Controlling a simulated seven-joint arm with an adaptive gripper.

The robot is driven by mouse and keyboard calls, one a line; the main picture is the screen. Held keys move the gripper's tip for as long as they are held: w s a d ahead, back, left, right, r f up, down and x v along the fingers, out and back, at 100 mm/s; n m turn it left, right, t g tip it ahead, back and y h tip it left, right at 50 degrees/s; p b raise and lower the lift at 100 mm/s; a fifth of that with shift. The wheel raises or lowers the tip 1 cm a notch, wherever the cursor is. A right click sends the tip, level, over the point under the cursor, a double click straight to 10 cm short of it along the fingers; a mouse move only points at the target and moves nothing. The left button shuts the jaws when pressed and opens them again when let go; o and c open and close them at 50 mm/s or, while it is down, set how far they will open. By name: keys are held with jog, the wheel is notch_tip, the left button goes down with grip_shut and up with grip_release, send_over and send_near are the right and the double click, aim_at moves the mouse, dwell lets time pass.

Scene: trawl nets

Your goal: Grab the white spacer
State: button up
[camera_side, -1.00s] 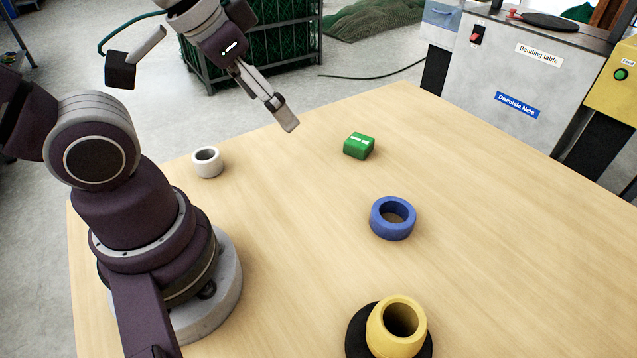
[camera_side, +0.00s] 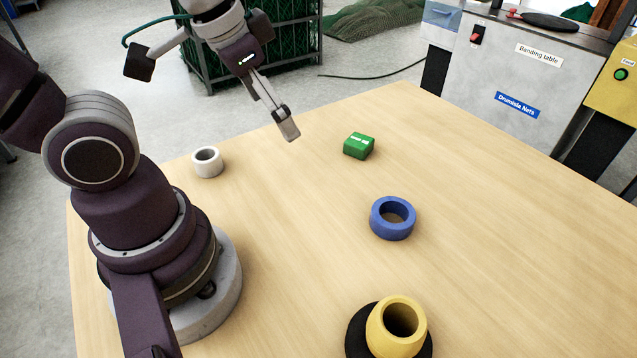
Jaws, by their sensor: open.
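The white spacer (camera_side: 208,163) is a short, hollow ring standing on the wooden table near its far left edge, with its hole facing up. My gripper (camera_side: 287,128) is above the table, up and to the right of the spacer and apart from it. Its fingers point downward, and nothing shows between them. From this angle the fingers overlap, so the gap between them is hard to see.
A green block (camera_side: 359,146) lies right of my gripper. A blue ring (camera_side: 393,218) lies mid-table. A yellow hollow piece (camera_side: 398,326) sits on a black base (camera_side: 358,331) at the front. The table (camera_side: 290,230) is clear between the spacer and the blue ring.

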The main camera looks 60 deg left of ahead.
jog(key=a+f+m+g+y, duration=0.5)
jog(key=a+f+g, duration=0.15)
jog(key=f, duration=0.35)
jog(key=m+g+y, duration=0.3)
jog(key=m+y, duration=0.3)
jog(key=m, duration=0.1)
send_near(206, 158)
jog(key=d, duration=0.2)
jog(key=s+d, duration=0.1)
jog(key=shift+d+r, duration=0.1)
jog(key=shift+r, duration=0.2)
jog(key=shift+s+a+m+y, duration=0.15)
jog(key=shift+a+m+y, duration=0.2)
jog(key=shift+y, duration=0.25)
jog(key=x, duration=0.7)
jog(key=w+x, duration=0.1)
jog(key=x, duration=0.2)
jog(key=shift+s+a+f, duration=0.1)
jog(key=shift+a+f, duration=0.2)
jog(key=shift+f, duration=0.05)
jog(key=c, duration=1.3)
jog(key=shift+o, duration=0.2)
jog(key=shift+r, duration=0.15)
